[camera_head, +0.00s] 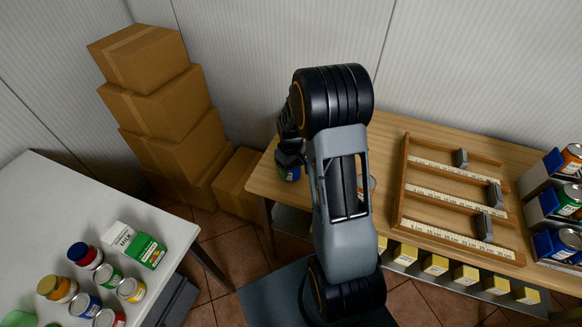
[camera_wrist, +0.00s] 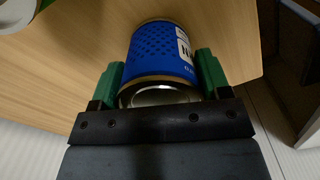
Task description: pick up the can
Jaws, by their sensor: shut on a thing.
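The blue can (camera_wrist: 160,48) has a dark dotted pattern, a white label patch and a metal rim, and it fills the middle of the wrist view. My gripper (camera_wrist: 161,78) is shut on it, with a green finger pressed on each side. In the head view my gripper (camera_head: 290,158) is over the left end of the wooden table (camera_head: 390,125). My arm and gripper hide most of the can there. I cannot tell whether the can touches the tabletop.
Another can (camera_head: 367,184) shows partly behind my arm. Cardboard boxes (camera_head: 165,110) are stacked at the left. A white table (camera_head: 50,205) holds several cans and a milk carton (camera_head: 135,244).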

